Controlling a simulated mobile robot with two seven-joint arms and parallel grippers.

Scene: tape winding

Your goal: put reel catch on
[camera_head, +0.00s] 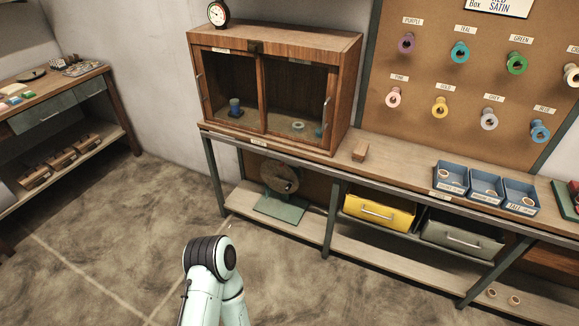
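A wooden cabinet (305,45) with two framed fronts stands on the bench, with a handle at each outer side. A small dark fitting (256,47) sits at the top middle of its front; it may be the catch, but its position is too small to tell. Inside are a blue reel (235,107) on the left and small pale and teal rings (312,128) on the right. A grey disc on a green stand (279,206) is on the shelf below. Neither gripper is in view; only a bent part of my arm shows at the bottom.
A yellow drawer (379,212) and a grey drawer (462,238) hang below. Coloured reels hang on the pegboard (470,85). A side table (60,105) is left. The floor between is clear.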

